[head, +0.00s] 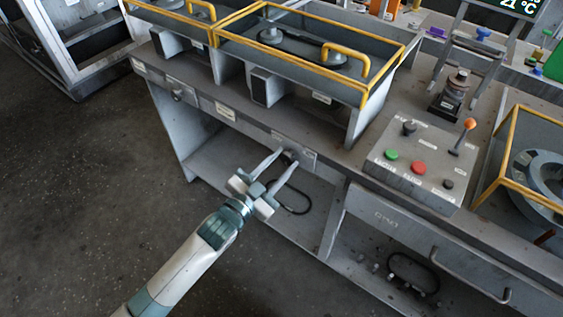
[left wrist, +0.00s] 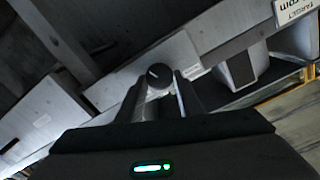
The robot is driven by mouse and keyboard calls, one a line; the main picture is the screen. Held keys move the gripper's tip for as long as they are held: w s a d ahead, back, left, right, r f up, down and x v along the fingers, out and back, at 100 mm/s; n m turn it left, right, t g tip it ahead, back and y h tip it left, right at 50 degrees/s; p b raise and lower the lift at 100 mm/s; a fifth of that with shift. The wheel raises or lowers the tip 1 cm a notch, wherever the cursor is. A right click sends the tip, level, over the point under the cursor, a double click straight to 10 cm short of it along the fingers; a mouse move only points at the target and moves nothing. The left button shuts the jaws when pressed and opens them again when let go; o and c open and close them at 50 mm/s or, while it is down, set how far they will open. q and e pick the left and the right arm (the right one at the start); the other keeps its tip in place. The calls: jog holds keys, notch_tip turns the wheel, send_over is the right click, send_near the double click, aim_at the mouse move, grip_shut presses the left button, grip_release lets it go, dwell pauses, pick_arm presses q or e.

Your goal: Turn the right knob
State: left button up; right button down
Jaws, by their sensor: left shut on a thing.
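The right knob (head: 290,154) is a small dark round knob on the front edge of the workbench, below the middle yellow-framed housing. In the left wrist view the knob (left wrist: 159,74) is black with a pale pointer line on its face. My left gripper (head: 287,157) reaches it from the front, one finger on each side, and is shut on it. The fingers hide the knob's sides. The left knob (head: 178,94) sits further left on the same front edge, untouched. My right gripper is not in view.
Yellow-framed housings (head: 350,95) stand on the bench above the knobs. A control box (head: 415,178) with green and red buttons and an orange-tipped lever is to the right. An open shelf (head: 225,160) lies below the bench edge. The floor (head: 110,180) at left is clear.

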pick_arm(q)
jog(key=o, duration=1.1)
jog(key=shift+c, duration=0.2)
jog(key=shift+s, duration=0.1)
jog(key=shift+s+a+f, duration=0.1)
jog(key=shift+s+a, duration=0.3)
jog(key=b+v, duration=0.2)
jog(key=v, duration=1.4)
jog(key=shift+b, duration=0.35)
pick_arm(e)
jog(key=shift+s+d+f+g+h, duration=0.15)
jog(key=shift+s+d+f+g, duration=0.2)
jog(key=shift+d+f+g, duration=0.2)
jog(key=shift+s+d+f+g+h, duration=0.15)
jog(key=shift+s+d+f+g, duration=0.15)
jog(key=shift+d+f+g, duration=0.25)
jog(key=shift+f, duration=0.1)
